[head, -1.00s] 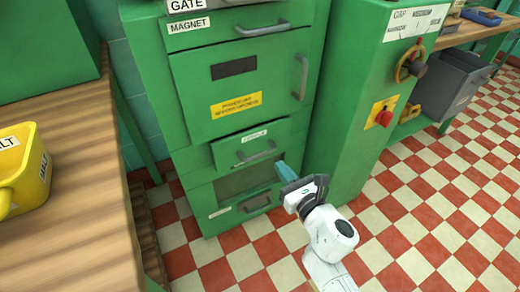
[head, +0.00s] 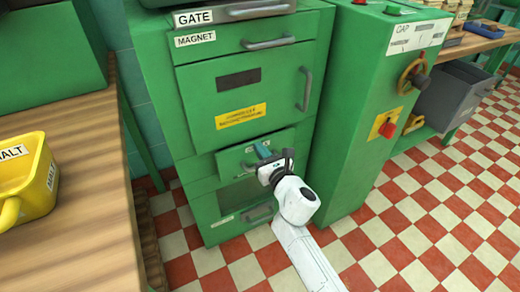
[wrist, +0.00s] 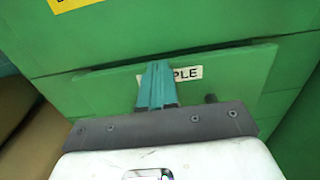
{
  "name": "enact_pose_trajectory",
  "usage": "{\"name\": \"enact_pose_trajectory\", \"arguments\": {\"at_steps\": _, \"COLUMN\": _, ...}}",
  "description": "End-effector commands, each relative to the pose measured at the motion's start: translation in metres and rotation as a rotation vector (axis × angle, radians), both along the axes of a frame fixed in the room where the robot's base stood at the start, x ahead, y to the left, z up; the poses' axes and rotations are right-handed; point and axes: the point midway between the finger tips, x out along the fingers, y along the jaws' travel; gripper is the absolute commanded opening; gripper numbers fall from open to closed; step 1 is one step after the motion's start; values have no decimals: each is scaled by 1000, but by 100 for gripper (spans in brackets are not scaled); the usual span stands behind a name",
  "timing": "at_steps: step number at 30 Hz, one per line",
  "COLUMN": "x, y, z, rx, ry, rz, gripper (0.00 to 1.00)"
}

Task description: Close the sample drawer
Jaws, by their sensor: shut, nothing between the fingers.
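The sample drawer (head: 230,163) is a green front in the lower part of the green cabinet, and it stands slightly proud of the cabinet face. In the wrist view its front (wrist: 105,90) fills the middle, with a white label (wrist: 188,74) reading "PLE" partly hidden behind my fingers. My gripper (head: 262,150) is shut and empty, with its teal fingers in front of the drawer's upper middle. In the wrist view the gripper (wrist: 157,66) overlaps the label; I cannot tell whether the tips touch the front. The drawer handle is mostly hidden by my gripper.
Above are the magnet drawer (head: 250,41) and a large door (head: 205,95) with a yellow label. Below is another drawer handle (head: 259,212). A green control pillar (head: 350,110) stands close on the right. A wooden bench (head: 80,225) with a yellow bin (head: 40,185) is on the left.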

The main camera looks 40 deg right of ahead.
Motion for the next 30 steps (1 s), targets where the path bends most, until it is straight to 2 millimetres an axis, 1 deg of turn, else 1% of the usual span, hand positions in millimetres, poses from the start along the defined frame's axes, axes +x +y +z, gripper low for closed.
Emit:
{"name": "enact_pose_trajectory", "arguments": {"at_steps": 3, "x": 5, "y": -1, "z": 0, "rx": 0, "ry": 0, "rz": 0, "gripper": 0}}
{"name": "enact_pose_trajectory", "arguments": {"at_steps": 14, "x": 6, "y": -2, "z": 0, "rx": 0, "ry": 0, "rz": 0, "gripper": 0}}
{"name": "enact_pose_trajectory", "arguments": {"at_steps": 22, "x": 30, "y": -8, "z": 0, "rx": 0, "ry": -1, "rz": 0, "gripper": 0}}
{"name": "enact_pose_trajectory", "arguments": {"at_steps": 30, "x": 33, "y": -8, "z": 1, "rx": 1, "ry": 0, "rz": 0, "gripper": 0}}
